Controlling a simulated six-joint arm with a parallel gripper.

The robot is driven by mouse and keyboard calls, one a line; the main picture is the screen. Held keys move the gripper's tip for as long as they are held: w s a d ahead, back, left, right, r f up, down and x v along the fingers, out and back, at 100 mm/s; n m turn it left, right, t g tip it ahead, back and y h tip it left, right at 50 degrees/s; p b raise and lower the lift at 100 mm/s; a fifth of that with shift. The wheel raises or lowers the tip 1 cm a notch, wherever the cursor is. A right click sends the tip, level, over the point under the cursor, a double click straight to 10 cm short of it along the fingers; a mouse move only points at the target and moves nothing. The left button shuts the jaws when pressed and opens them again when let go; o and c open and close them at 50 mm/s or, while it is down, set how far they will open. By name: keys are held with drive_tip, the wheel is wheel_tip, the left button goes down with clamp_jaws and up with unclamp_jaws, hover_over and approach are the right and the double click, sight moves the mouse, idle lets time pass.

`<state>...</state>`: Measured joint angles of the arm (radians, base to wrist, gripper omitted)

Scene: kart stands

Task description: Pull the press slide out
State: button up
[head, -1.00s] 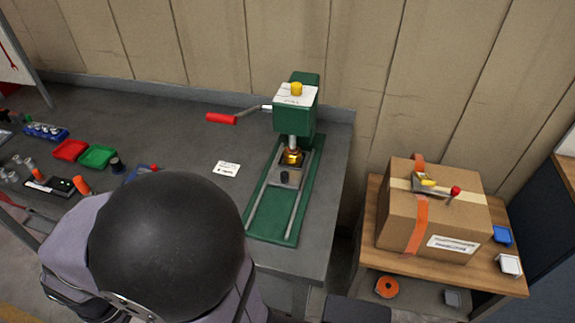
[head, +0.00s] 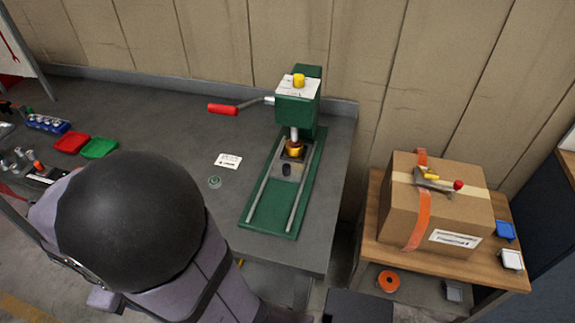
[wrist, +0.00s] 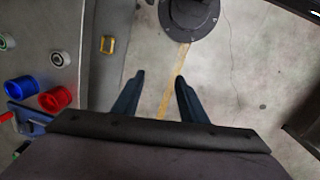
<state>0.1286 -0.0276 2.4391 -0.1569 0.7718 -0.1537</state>
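The green press (head: 297,108) stands on the grey workbench near its right end, its red-handled lever (head: 223,109) pointing left. The press slide (head: 283,178), a small plate with a dark knob (head: 287,170), sits on the rails near the back, under the ram. A brass-coloured part (head: 294,149) is on it beneath the ram; whether the ram touches it I cannot tell. The green base in front of the slide is bare. My gripper (wrist: 158,88) is open and empty in the wrist view, above the floor beside the bench. My arm hides it in the head view.
A white card (head: 228,161) and a small round green item (head: 214,182) lie left of the press. Red (head: 71,142) and green (head: 99,147) trays stand farther left. A side table with a taped cardboard box (head: 435,205) stands to the right.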

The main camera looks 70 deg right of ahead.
sight(286, 166)
drive_tip(key=d+n+g+h+b, duration=0.1)
drive_tip(key=d+n, duration=0.1)
drive_tip(key=d, duration=0.7)
drive_tip(key=s+d+f+n+g+h+b, duration=0.1)
drive_tip(key=d, duration=0.9)
drive_tip(key=s+d+f+n+g+h, duration=0.1)
drive_tip(key=d+n+g+h, duration=0.1)
drive_tip(key=d, duration=0.7)
drive_tip(key=shift+s+d+n+b, duration=0.15)
drive_tip(key=shift+s+n+b, duration=0.15)
drive_tip(key=shift+b, duration=0.1)
drive_tip(key=shift+n+g+h, duration=0.6)
drive_tip(key=shift+n+g, duration=0.3)
drive_tip(key=s+d, duration=0.1)
drive_tip(key=d, duration=0.1)
drive_tip(key=s+d, duration=0.2)
drive_tip(key=d, duration=0.1)
drive_tip(key=s+d, duration=0.1)
drive_tip(key=d, duration=0.2)
drive_tip(key=shift+s+d+r+b, duration=0.25)
drive_tip(key=shift+r+b, duration=0.05)
drive_tip(key=shift+s+d+r+p, duration=0.15)
drive_tip(key=shift+s+d+p, duration=0.2)
drive_tip(key=shift+s+d, duration=0.15)
drive_tip(key=s+d+p, duration=0.3)
drive_tip(key=s+d, duration=0.3)
drive_tip(key=s, duration=0.1)
drive_tip(key=shift+d+p, duration=0.35)
drive_tip(key=shift+d, duration=0.05)
drive_tip(key=shift+x, duration=1.8)
